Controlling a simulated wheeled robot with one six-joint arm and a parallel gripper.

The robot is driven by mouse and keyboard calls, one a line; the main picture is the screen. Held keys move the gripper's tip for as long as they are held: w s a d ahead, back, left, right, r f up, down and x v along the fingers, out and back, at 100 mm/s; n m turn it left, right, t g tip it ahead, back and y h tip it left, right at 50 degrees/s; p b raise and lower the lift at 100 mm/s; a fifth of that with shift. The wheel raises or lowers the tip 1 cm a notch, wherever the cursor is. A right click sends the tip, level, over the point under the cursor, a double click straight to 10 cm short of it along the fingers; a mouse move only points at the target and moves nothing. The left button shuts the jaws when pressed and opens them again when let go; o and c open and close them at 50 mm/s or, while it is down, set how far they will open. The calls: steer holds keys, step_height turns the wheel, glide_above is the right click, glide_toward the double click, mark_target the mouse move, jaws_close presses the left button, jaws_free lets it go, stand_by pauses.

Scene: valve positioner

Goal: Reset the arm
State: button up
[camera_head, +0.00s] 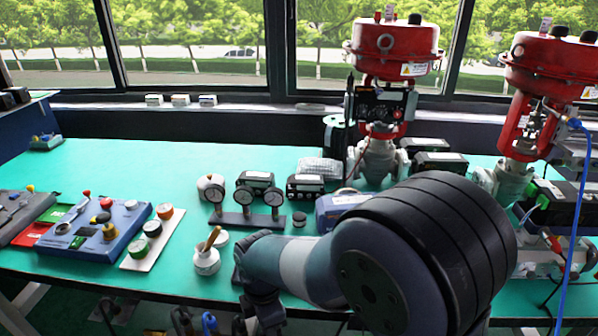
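My arm (315,268) fills the lower right of the head view. Its large dark banded joint (430,255) is closest to the camera, and a grey and white link reaches left from it over the table's front edge. The arm's far end bends down near the bottom edge, where dark parts show in front of the table. I cannot make out any gripper fingers there. The arm hides part of the table and the lower part of some instruments behind it.
The green table (110,165) holds a blue control box (95,228), a row of gauges (243,200), a white pot (206,260) and several dark instruments. Two red valve actuators (393,48) (550,65) stand at the right, with a blue hose (578,220).

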step_height(320, 180, down, 4)
steer(key=shift+f, duration=0.25)
steer(key=shift+n, duration=0.3)
steer(key=shift+r, duration=0.1)
